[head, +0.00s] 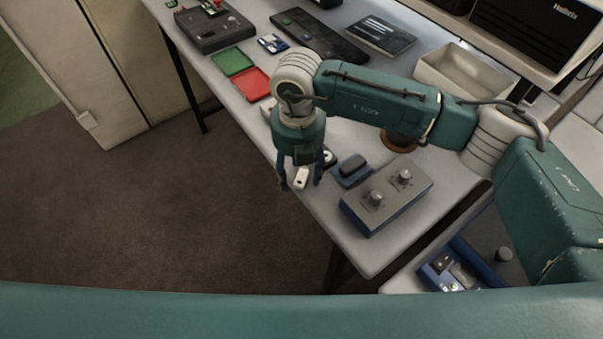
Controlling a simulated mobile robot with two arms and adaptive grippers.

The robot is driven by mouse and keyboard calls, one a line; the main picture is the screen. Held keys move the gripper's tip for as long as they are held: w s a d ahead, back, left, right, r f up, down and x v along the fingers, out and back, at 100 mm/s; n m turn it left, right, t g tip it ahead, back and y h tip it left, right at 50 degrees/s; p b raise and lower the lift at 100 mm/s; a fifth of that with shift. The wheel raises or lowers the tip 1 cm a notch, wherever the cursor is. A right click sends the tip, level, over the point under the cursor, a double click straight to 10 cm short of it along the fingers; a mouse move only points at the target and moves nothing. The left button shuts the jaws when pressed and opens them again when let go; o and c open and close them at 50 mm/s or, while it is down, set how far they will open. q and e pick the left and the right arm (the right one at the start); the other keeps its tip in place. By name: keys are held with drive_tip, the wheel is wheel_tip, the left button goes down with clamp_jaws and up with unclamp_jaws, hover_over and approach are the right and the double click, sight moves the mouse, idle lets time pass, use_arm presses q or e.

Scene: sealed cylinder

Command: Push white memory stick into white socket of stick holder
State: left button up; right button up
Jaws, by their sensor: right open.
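My right gripper (301,183) points down over the near-left edge of the table, with its fingers apart. A small white piece (301,177) with a dark spot shows between the fingers; it looks like the white memory stick, but I cannot tell whether it touches them. I cannot clearly make out the stick holder or its white socket; the gripper and wrist hide part of the table there. My left gripper is not in view.
Right of the gripper are a small blue block with a dark top (353,168) and a grey box with two knobs (387,195). Red (252,84) and green (232,62) trays, a beige bin (464,75) and a dark panel (318,35) stand farther back. Open floor lies left.

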sight(298, 176)
drive_tip(key=shift+f, duration=0.15)
drive_tip(key=c, duration=1)
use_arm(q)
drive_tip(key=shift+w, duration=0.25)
use_arm(e)
drive_tip(key=shift+o, duration=0.2)
drive_tip(key=shift+r, duration=0.45)
use_arm(q)
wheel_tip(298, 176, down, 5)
drive_tip(key=b, duration=0.4)
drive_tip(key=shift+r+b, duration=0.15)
drive_tip(key=shift+b, duration=0.25)
use_arm(e)
wheel_tip(298, 176, up, 19)
